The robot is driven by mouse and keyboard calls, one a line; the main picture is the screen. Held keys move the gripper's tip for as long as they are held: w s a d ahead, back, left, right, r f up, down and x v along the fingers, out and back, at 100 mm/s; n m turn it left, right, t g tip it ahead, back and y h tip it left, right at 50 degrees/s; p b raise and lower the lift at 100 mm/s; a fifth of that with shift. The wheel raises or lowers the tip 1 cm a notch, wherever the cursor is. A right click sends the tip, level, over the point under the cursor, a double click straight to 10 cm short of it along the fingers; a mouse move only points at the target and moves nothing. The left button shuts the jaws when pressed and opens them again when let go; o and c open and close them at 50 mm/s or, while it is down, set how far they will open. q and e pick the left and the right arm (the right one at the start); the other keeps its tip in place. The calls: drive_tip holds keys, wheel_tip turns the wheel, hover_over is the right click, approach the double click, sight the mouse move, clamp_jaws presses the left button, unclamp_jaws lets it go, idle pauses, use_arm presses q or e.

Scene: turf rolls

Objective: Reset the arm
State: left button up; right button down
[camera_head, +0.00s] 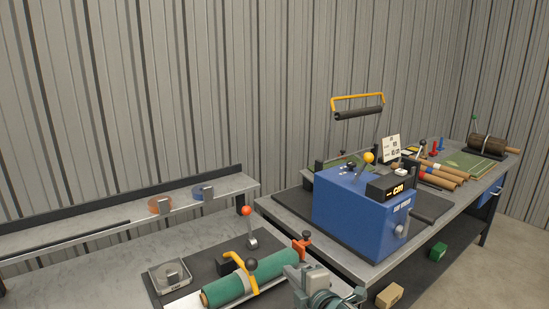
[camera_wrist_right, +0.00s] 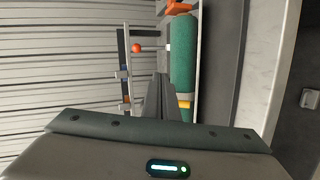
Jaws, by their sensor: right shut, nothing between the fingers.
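My right gripper (camera_head: 308,280) is at the lower middle of the head view, just right of the green turf roll (camera_head: 262,275). In the right wrist view its narrow grey fingers (camera_wrist_right: 161,78) are together with nothing between them. The green roll also shows in the right wrist view (camera_wrist_right: 183,60), beside the fingers and with no hold on it. The rest of my right arm is mostly cut off by the bottom edge. My left gripper is not in view.
A blue machine (camera_head: 355,215) stands on the right bench, with several brown rolls (camera_head: 440,176) behind. A green box (camera_head: 438,252) is lower right.

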drive_tip(key=s+d+f+m+g+h, duration=0.25)
drive_tip(key=s+d+f+m, duration=0.3)
drive_tip(key=s+f, duration=0.45)
drive_tip(key=s+d+f+m+g+h, duration=0.1)
drive_tip(key=s+d+f+m+g, duration=0.25)
drive_tip(key=s+f+m, duration=0.65)
drive_tip(key=s+d+f+m+g+h, duration=0.15)
drive_tip(key=s+d, duration=0.35)
drive_tip(key=s, duration=0.7)
drive_tip(key=s+d+f+m+g+h, duration=0.1)
drive_tip(key=s+d+f+m+g, duration=0.25)
drive_tip(key=s, duration=0.85)
wheel_tip(320, 180, down, 27)
drive_tip(key=s+n, duration=0.1)
drive_tip(key=s+d+f, duration=0.2)
drive_tip(key=s+f, duration=0.7)
drive_tip(key=s+d+f+g, duration=0.1)
drive_tip(key=s+f, duration=0.8)
drive_tip(key=shift+s+d+g, duration=0.3)
drive_tip(key=shift+s+d, duration=0.05)
